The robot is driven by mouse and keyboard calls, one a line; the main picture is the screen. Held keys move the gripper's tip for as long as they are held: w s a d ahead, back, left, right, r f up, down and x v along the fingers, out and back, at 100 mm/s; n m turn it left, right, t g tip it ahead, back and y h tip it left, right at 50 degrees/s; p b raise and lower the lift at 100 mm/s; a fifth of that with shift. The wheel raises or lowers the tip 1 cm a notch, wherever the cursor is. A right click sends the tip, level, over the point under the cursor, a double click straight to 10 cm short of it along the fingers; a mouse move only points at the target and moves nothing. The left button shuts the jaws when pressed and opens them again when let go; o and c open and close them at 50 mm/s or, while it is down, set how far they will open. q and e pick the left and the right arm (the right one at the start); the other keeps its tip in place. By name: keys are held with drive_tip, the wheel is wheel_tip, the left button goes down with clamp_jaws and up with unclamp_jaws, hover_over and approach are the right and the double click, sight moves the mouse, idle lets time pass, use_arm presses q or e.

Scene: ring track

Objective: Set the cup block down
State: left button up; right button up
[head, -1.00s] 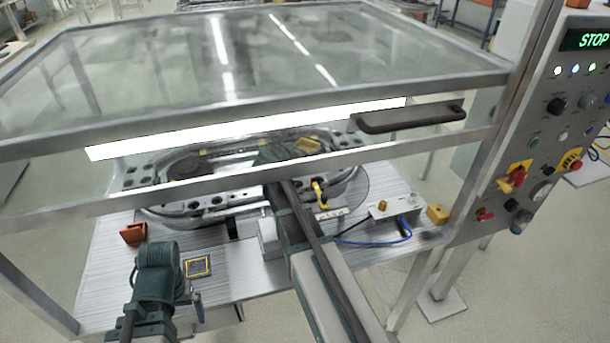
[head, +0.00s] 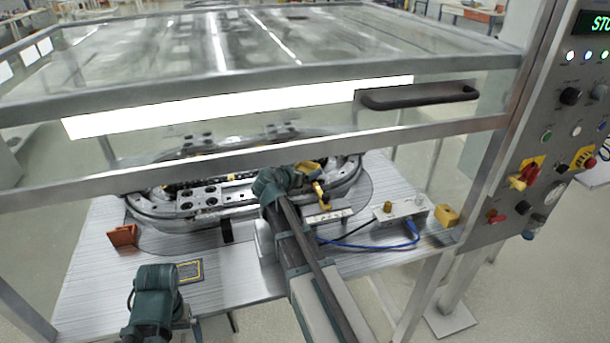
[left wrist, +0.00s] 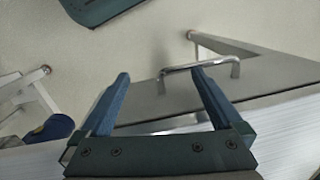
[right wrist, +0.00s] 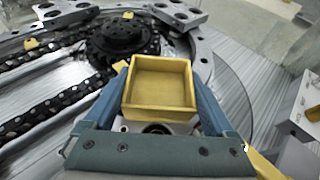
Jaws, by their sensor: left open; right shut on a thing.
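The cup block (right wrist: 160,88) is a yellow, square, open-topped box, empty inside. In the right wrist view my right gripper (right wrist: 158,72) is shut on it, with one blue finger at each side. A pale plate with a dark round hole shows just below the block; I cannot tell whether they touch. In the head view my right gripper (head: 295,180) is at the front right of the ring track (head: 160,211), with the block's yellow partly visible. My left gripper (left wrist: 160,78) is open and empty, above a grey panel with a chrome handle (left wrist: 200,66).
A glass hood with a dark handle (head: 420,96) spans above the track. A white connector box (head: 402,209) with a blue cable and a yellow block (head: 447,215) stand at the right. An orange block (head: 122,236) sits at the left. A control panel (head: 560,130) is at far right.

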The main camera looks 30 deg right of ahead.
drive_tip(key=shift+f, duration=0.1)
drive_tip(key=o, duration=1.1)
drive_tip(key=shift+r, duration=0.3)
drive_tip(key=shift+p+v, duration=2.35)
drive_tip(key=shift+v, duration=3.65)
